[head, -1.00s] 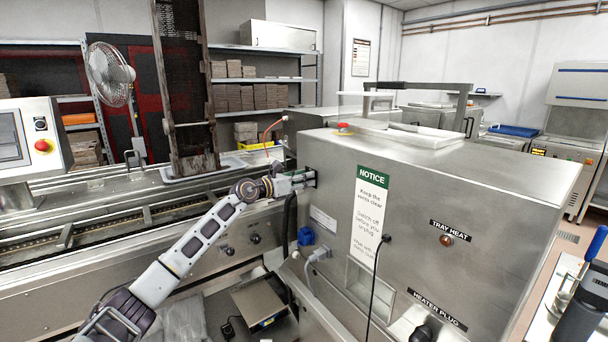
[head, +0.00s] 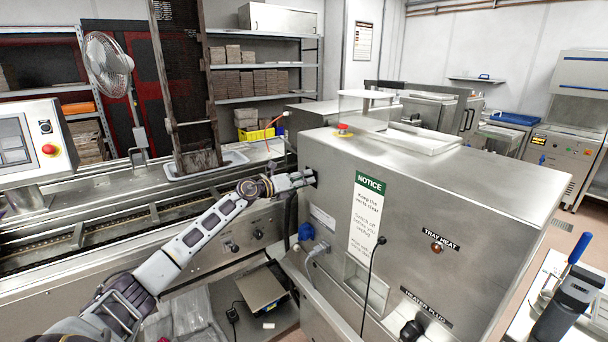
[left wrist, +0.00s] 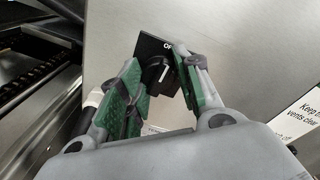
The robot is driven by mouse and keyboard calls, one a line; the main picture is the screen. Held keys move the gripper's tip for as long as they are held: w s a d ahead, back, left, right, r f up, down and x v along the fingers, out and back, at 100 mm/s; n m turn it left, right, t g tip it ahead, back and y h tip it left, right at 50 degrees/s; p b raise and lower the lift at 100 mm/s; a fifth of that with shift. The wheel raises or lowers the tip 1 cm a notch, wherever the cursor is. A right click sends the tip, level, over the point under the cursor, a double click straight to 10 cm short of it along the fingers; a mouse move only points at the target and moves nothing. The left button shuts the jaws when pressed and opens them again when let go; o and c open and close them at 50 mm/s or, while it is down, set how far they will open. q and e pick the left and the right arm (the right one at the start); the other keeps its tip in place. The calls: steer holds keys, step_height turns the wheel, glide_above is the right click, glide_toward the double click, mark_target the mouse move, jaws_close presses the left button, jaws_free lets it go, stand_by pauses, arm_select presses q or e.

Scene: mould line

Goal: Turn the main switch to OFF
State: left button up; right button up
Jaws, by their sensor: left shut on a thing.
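The main switch (left wrist: 154,74) is a black knob with a white mark, on a black square plate on the steel cabinet's end face, in the left wrist view. Letters reading "O" and part of an "F" show at the plate's top, the rest hidden by a finger. The white mark stands roughly upright in that view. My left gripper (left wrist: 157,62), with green pads, is shut on the knob, one finger on each side. In the head view my left gripper (head: 303,179) reaches the cabinet's left face and hides most of the switch. My right gripper is not in view.
The steel cabinet (head: 480,180) carries a notice (head: 366,218), a red button (head: 343,129) on top and a black cable in front. A blue plug (head: 306,232) sits below my gripper. A conveyor (head: 100,222) runs at left. A blue-handled device (head: 570,290) stands at right.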

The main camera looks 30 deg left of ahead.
arm_select(q)
steer(key=shift+f+n+p, duration=0.1)
steer(key=shift+n+p, duration=0.7)
steer(key=shift+p, duration=0.05)
steer(key=shift+o, duration=0.2)
steer(key=shift+n+p, duration=0.4)
steer(key=shift+p, duration=0.05)
steer(key=shift+o, duration=0.2)
steer(key=shift+a+n+p, duration=0.1)
steer(key=shift+n+p, duration=0.4)
steer(key=shift+n, duration=0.1)
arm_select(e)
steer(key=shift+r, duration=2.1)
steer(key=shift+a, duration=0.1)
arm_select(q)
steer(key=o, duration=0.8)
steer(key=shift+o, duration=0.5)
steer(key=shift+a, duration=0.15)
steer(key=f+v, duration=0.1)
steer(key=v, duration=1.1)
steer(key=shift+r, duration=0.45)
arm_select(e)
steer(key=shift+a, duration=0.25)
